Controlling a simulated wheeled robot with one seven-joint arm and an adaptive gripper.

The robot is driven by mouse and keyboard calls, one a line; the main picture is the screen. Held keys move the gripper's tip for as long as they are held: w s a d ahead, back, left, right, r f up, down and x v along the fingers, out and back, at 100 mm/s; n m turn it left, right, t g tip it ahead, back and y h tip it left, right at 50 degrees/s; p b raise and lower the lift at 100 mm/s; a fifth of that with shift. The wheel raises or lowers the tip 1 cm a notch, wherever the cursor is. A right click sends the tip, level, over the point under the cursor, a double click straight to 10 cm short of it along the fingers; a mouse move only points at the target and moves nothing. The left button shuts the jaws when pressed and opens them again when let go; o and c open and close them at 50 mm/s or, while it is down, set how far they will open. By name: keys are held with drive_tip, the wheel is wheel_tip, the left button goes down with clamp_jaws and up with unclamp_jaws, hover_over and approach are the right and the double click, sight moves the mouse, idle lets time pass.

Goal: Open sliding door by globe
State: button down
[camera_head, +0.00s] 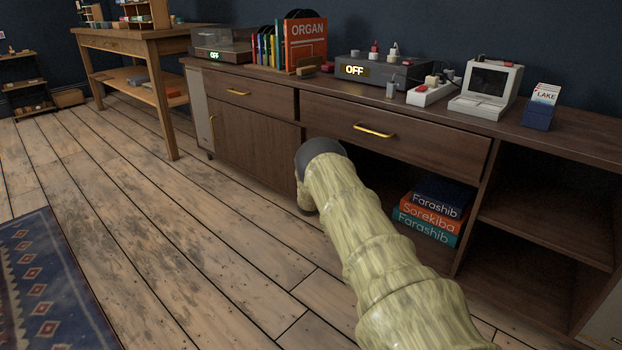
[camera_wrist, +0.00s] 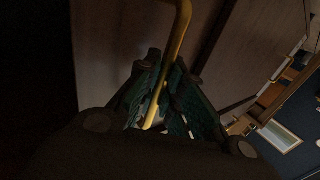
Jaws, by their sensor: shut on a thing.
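A brown door panel (camera_head: 250,142) covers the left lower part of the long wooden cabinet, and it also fills the left of the wrist view (camera_wrist: 108,50). A gold bar handle (camera_wrist: 180,38) runs down from the top of the wrist view. My gripper (camera_wrist: 165,78) is shut on this handle, its green ribbed pads on either side of it. In the head view my arm reaches to the panel's right edge and hides the handle and my fingers. I see no globe in either view.
The cabinet's middle compartment is open, with stacked books (camera_head: 430,215) inside. Drawers with gold handles (camera_head: 373,131) are above. Devices, including a small computer (camera_head: 487,90), crowd the top. A wooden table (camera_head: 150,45) stands far left. The floor in front is clear around a blue rug (camera_head: 45,285).

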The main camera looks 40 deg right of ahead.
drive_tip(key=shift+f, duration=0.1)
drive_tip(key=c, duration=1.5)
unclamp_jaws()
drive_tip(key=shift+v, duration=6.05)
drive_tip(key=shift+d, duration=0.1)
